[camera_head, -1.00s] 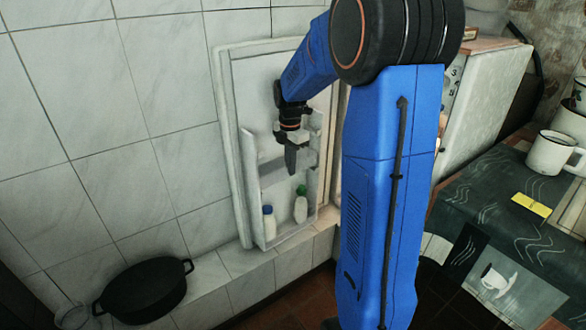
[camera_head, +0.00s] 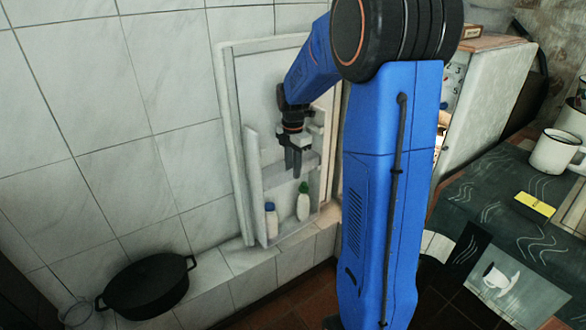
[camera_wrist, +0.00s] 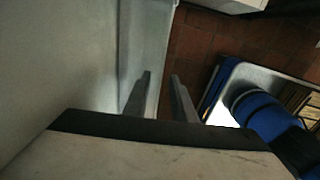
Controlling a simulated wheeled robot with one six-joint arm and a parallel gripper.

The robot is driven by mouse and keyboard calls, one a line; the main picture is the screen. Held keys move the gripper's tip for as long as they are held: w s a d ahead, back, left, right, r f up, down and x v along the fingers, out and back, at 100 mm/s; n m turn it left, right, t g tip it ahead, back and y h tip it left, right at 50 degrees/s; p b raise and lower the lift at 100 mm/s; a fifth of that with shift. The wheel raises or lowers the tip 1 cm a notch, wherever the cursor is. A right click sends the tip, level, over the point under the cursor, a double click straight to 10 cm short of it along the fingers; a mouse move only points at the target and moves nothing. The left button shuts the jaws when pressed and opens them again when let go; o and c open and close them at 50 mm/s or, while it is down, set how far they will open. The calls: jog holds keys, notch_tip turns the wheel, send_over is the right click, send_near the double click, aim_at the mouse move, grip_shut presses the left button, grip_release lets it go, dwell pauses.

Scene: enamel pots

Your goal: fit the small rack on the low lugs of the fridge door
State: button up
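The white fridge door (camera_head: 240,150) stands open against the tiled wall, its inner side facing me. A pale ledge (camera_head: 276,177) crosses it at mid height, just behind my fingers; I cannot tell for sure whether it is the small rack or how it sits on the lugs. My gripper (camera_head: 294,172) points down in front of this ledge. In the wrist view my fingers (camera_wrist: 162,92) are apart with nothing visible between them, beside a pale door surface (camera_wrist: 75,75). The low lugs cannot be made out.
Two white bottles, one blue-capped (camera_head: 271,222) and one green-capped (camera_head: 303,205), stand in the door's bottom shelf. A black pot (camera_head: 147,288) sits on the tiled ledge at left. A table (camera_head: 505,225) with mugs (camera_head: 553,153) and a yellow box (camera_head: 535,205) is at right.

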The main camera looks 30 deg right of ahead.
jog(key=shift+r, duration=0.1)
notch_tip(320, 180, up, 17)
dwell(0.8)
jog(key=shift+r, duration=0.1)
